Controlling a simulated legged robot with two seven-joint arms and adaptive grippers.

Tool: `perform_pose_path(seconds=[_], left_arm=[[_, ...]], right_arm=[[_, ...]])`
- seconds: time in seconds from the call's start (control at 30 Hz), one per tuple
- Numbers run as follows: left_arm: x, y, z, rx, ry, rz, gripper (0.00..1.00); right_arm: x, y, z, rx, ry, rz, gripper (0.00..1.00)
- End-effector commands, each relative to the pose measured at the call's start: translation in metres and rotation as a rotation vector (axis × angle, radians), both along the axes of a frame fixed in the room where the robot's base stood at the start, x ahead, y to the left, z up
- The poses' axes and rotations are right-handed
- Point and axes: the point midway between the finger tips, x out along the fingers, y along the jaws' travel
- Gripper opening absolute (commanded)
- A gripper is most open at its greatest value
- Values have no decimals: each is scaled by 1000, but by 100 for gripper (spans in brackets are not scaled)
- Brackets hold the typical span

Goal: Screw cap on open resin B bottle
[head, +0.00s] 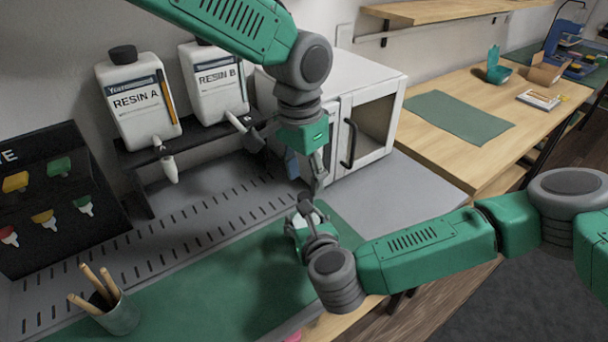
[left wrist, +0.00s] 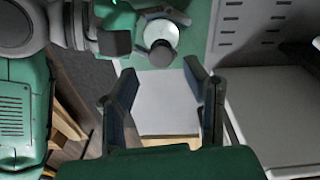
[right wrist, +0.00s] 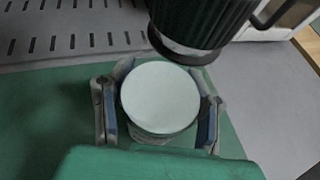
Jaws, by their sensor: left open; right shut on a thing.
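The white RESIN B bottle (head: 215,85) stands on the black shelf; my left arm hides its top. My right gripper (right wrist: 160,108) is shut on a white round piece (right wrist: 158,98), its pale disc face toward the wrist camera. A black ribbed cylinder (right wrist: 200,25), like a cap, shows just beyond and above that piece; I cannot tell if they touch. In the left wrist view the white piece (left wrist: 163,30) and the dark cylinder (left wrist: 160,53) lie beyond my left gripper (left wrist: 162,85). The left gripper is open, empty and points down above the right gripper.
The RESIN A bottle (head: 137,100) with a black cap stands beside RESIN B, both with spouts. A white cabinet (head: 345,100) stands behind my grippers. A cup with sticks (head: 118,315) is at front left. The green mat (head: 190,295) is mostly clear.

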Motion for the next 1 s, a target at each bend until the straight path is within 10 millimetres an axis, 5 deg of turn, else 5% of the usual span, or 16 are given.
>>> perform_pose_path(seconds=[0.13,0.27,0.4,0.53,0.73,0.93,0.97,1.0], left_arm=[[-2,-23,1,-106,18,93,41],[-3,-71,12,-327,72,317,41],[11,-130,45,-638,196,710,41],[41,-163,83,-902,362,1151,41],[100,-157,120,-1175,661,1889,41],[135,-108,108,-1246,932,2694,41],[135,-100,103,1170,-912,-2675,41],[134,-87,94,1040,-855,-2577,41]], right_arm=[[1,-1,-1,-2,-1,-2,0],[1,-1,-1,-2,-1,-2,0],[1,-1,-1,-2,-1,-3,0],[1,-1,-1,-2,-1,-3,0],[1,-1,-1,-2,-1,-3,0],[1,-1,0,-2,-1,-3,0],[1,-1,0,-2,-1,-2,0],[1,-1,0,-2,-1,-2,0]])
